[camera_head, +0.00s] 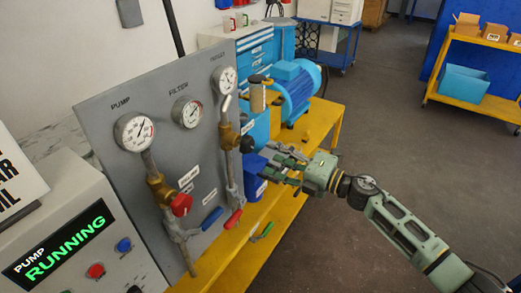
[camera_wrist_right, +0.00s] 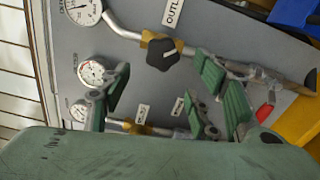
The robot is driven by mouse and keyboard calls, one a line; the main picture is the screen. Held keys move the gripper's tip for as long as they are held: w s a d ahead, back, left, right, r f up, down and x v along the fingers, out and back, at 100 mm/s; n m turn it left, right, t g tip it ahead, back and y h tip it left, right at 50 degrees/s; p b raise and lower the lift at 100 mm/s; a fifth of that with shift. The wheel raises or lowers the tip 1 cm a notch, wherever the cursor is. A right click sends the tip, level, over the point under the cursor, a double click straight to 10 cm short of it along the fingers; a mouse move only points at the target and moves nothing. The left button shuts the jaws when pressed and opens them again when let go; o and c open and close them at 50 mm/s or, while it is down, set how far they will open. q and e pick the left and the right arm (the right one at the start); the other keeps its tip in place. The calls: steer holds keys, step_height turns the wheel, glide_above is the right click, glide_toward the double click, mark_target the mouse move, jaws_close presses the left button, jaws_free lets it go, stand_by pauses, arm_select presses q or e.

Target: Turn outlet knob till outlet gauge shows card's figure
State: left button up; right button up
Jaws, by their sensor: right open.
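The outlet knob is a dark, lobed knob (camera_head: 247,144) on a brass valve at the panel's right side. In the right wrist view the knob (camera_wrist_right: 165,54) shows a pale line on its face. My right gripper (camera_head: 268,163) is open just right of and below the knob, apart from it; its green fingers (camera_wrist_right: 160,82) also show in the wrist view. The outlet gauge (camera_head: 224,79) is at the panel's upper right; its reading is too small to tell. I cannot make out a card with a figure. My left gripper is not in view.
The grey panel (camera_head: 95,110) also carries the pump gauge (camera_head: 134,131), filter gauge (camera_head: 187,111) and a red knob (camera_head: 180,204). Pipes and levers stand out from it. A blue motor (camera_head: 294,87) is on the yellow bench (camera_head: 325,118) behind. Open floor lies right.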

steer(key=shift+v, duration=1.15)
